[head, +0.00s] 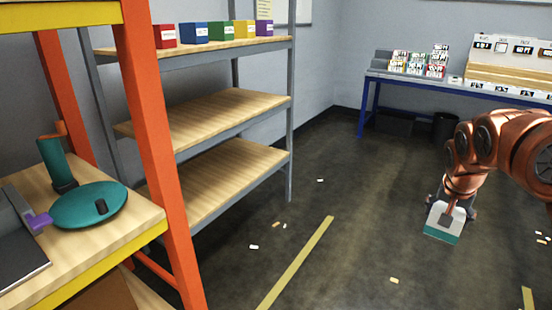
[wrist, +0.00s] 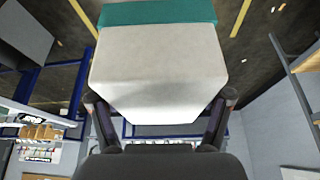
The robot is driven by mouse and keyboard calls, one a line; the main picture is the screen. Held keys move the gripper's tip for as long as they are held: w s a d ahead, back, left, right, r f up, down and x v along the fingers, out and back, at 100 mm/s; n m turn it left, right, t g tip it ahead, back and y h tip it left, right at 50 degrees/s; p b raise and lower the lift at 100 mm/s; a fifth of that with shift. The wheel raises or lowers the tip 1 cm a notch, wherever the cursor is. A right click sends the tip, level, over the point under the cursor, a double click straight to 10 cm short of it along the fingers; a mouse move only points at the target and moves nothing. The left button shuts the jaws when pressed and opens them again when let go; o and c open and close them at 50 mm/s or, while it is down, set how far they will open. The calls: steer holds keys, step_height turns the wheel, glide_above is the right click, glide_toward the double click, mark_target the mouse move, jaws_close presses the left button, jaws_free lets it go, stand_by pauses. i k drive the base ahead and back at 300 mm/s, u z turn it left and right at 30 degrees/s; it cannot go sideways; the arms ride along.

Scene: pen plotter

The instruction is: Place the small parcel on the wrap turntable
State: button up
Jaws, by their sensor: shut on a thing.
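The small parcel (head: 445,221) is a white box with a teal band at its lower end. My gripper (head: 455,203) is shut on it and holds it above the floor at the right of the head view. In the wrist view the parcel (wrist: 158,75) fills the upper middle, with a finger on each side. The wrap turntable (head: 88,206) is a round teal disc on the wooden top of the orange rack at the left, far from my gripper.
The orange rack upright (head: 152,140) stands just right of the turntable. A grey shelf unit (head: 205,120) behind holds several coloured boxes on top. A blue table (head: 460,88) stands at the back right. The floor between is mostly clear, with small scraps and a yellow line (head: 297,265).

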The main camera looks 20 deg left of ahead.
mark_target(88, 198)
steer(key=i, duration=1.45)
steer(key=u, duration=4.2)
steer(key=i, duration=1.65)
